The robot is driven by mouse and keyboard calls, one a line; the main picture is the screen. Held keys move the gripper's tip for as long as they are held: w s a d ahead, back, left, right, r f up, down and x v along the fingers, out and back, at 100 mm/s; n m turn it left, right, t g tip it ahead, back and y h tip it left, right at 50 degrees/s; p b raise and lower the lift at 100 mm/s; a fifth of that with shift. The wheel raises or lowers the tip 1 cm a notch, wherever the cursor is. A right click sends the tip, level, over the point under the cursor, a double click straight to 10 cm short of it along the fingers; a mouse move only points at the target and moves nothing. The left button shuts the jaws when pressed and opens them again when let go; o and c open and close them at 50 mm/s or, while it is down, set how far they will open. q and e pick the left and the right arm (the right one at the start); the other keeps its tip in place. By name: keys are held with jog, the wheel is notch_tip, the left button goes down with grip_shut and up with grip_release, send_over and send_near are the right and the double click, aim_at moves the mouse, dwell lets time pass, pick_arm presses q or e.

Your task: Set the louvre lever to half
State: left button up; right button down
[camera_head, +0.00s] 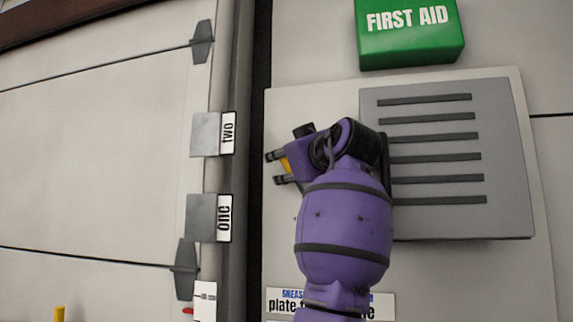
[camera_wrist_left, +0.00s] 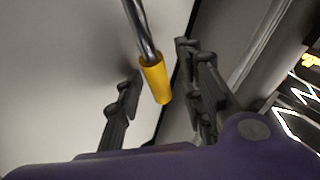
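The lever shows in the left wrist view as a metal rod with a yellow grip (camera_wrist_left: 156,80) at its end. My left gripper (camera_wrist_left: 160,72) is open, with one dark finger on each side of the grip and gaps visible to both. In the head view my purple left gripper (camera_head: 276,167) is in front of the pale panel, left of the louvre (camera_head: 430,222). My wrist and forearm hide the rest of the lever and any position marks. My right gripper is not in view.
A green first aid box (camera_head: 410,32) is above the louvre. Plates labelled two (camera_head: 206,135) and one (camera_head: 203,218) are on the left frame. A label strip (camera_head: 280,306) below is partly hidden by my arm. A yellow piece (camera_head: 59,314) shows at the lower left.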

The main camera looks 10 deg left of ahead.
pick_arm(q)
notch_tip(320, 180, up, 10)
dwell(0.6)
